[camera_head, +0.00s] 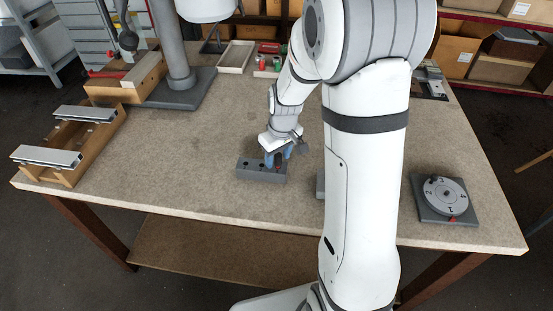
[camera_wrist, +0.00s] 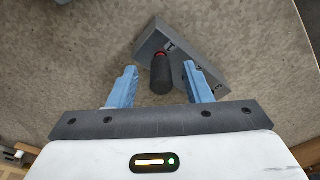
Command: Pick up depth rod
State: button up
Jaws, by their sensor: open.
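The depth rod appears to be the dark cylinder with a red ring (camera_wrist: 162,76) in the wrist view. It stands out from a grey block (camera_wrist: 203,58) with marked holes, and it lies between my gripper's fingers. My gripper (camera_wrist: 159,90) has two blue fingers spread apart, with visible space between the rod and the left finger; the right finger is closer to it. In the head view the grey block (camera_head: 248,172) lies on the table, with my gripper (camera_head: 278,160) over its right end. The rod is mostly hidden by the fingers there.
A grey plate with a numbered dial (camera_head: 446,196) sits at the table's right. Wooden fixtures with metal profiles (camera_head: 70,140) stand at the left, near a grey post (camera_head: 172,50). A tray (camera_head: 236,56) lies at the back. The table's (camera_head: 190,150) left middle is clear.

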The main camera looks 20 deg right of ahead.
jog(key=shift+w+a+f, duration=0.1)
jog(key=shift+f, duration=0.65)
jog(key=shift+c, duration=0.3)
grip_shut()
